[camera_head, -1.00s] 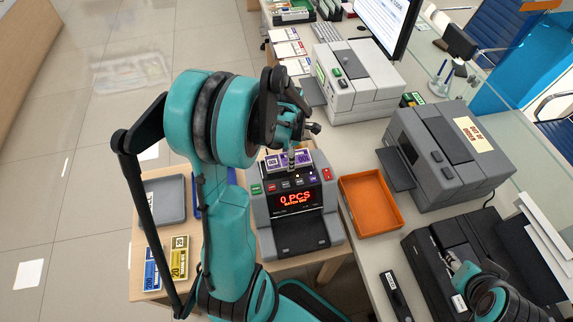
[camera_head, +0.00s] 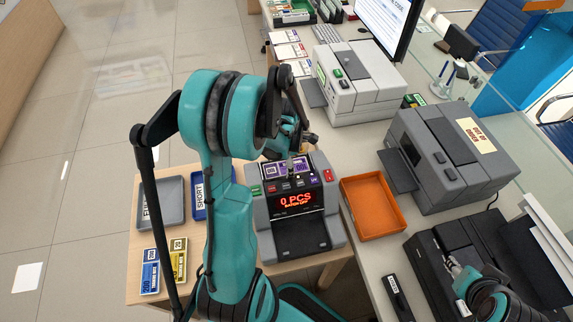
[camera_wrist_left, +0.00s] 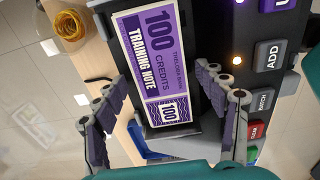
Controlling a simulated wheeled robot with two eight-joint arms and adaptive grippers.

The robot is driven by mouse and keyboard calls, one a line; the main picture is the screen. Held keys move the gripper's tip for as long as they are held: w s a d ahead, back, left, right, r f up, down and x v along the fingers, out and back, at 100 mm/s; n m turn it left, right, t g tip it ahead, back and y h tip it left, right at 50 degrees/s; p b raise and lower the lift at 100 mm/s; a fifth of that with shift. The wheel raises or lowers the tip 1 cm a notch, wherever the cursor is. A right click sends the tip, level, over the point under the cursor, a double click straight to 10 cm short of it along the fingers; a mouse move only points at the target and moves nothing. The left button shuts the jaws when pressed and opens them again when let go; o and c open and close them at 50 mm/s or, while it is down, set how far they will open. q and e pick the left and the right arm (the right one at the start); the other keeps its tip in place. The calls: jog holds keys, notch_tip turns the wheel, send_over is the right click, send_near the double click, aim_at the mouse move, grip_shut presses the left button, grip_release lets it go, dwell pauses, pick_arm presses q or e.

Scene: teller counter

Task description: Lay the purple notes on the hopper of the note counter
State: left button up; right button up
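The purple notes (camera_head: 275,170), banded and marked 100, lie at the top of the grey note counter (camera_head: 258,225), whose red display reads 0 PCS. In the left wrist view the notes (camera_wrist_left: 155,65) lie face up over the counter's dark hopper (camera_wrist_left: 203,95). My left gripper (camera_head: 292,155) is just above them, partly covering them in the head view. In its wrist view the left gripper's fingers (camera_wrist_left: 165,95) are spread apart on either side of the notes' near end, with gaps showing. My right gripper (camera_head: 456,272) is over the black machine at the lower right; its fingers are unclear.
A grey tray (camera_head: 172,187) and a blue tray (camera_head: 198,212) marked SHORT stand left of the counter. Blue notes (camera_head: 149,275) and yellow notes (camera_head: 177,262) lie in front. An empty orange tray (camera_head: 373,233) is to the right. A grey machine (camera_head: 440,185) has an out-of-order sign.

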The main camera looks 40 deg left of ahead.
pick_arm(q)
jog(key=shift+r, duration=0.15)
jog(key=shift+r+p, duration=0.3)
notch_tip(320, 180, up, 11)
jog(key=p, duration=0.3)
jog(key=s+d+r+m+t, duration=0.3)
jog(key=d+m, duration=0.6)
jog(key=m, duration=0.5)
jog(key=s+d+r+m+t, duration=0.4)
jog(key=d+m, duration=0.5)
jog(key=m, duration=0.5)
jog(key=shift+s+d+r, duration=0.15)
jog(key=shift+s+r, duration=0.15)
jog(key=shift+r, duration=0.6)
